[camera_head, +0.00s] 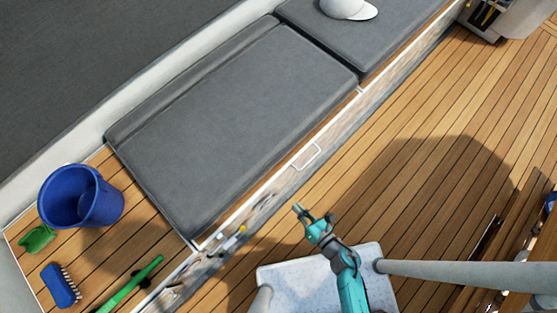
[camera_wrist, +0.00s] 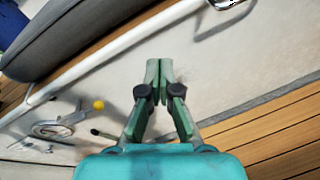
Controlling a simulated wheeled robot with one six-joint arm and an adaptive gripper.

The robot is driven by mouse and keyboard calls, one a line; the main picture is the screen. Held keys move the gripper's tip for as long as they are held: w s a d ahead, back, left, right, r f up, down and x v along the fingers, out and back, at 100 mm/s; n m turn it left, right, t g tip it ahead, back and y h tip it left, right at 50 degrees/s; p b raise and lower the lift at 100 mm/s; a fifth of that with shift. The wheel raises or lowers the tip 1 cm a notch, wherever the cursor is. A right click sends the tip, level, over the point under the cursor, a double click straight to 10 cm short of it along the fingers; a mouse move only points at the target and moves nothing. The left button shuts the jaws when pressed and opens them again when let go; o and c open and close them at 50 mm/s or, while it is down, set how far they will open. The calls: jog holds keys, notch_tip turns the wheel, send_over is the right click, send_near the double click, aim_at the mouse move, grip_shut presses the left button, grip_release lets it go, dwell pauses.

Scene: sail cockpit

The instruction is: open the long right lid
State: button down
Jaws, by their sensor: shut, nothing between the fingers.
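A long seat lid with a dark grey cushion (camera_head: 235,110) lies flat and closed on the bench. A pale U-shaped handle (camera_head: 306,156) sits at its front edge. In the wrist view the handle (camera_wrist: 222,6) is cut off by the top edge, right of the fingers, and the cushion (camera_wrist: 75,30) is at upper left. My gripper (camera_head: 312,212) is shut and empty over the deck, in front of the bench and nearer the camera than the handle. Its fingertips (camera_wrist: 159,70) meet before the pale bench side, apart from the handle.
A second grey cushion (camera_head: 365,35) with a white cap (camera_head: 348,9) adjoins at the far end. Wooden deck (camera_head: 420,150) is open to the right.

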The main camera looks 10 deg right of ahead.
notch_tip(320, 180, down, 6)
jog(key=w+r+n+g+y, duration=0.1)
jog(key=w+n+g, duration=0.15)
jog(key=n, duration=0.35)
jog(key=a+x, duration=0.1)
jog(key=x, duration=1)
jog(key=shift+t, duration=0.35)
jog(key=shift+s+d+r, duration=0.1)
jog(key=shift+d+r, duration=0.05)
jog(key=shift+r, duration=0.6)
jog(key=shift+s+d+r, duration=0.1)
jog(key=shift+d+r, duration=0.05)
jog(key=shift+r, duration=0.6)
jog(key=shift+s+d+r, duration=0.1)
jog(key=shift+r, duration=0.7)
jog(key=shift+r, duration=0.1)
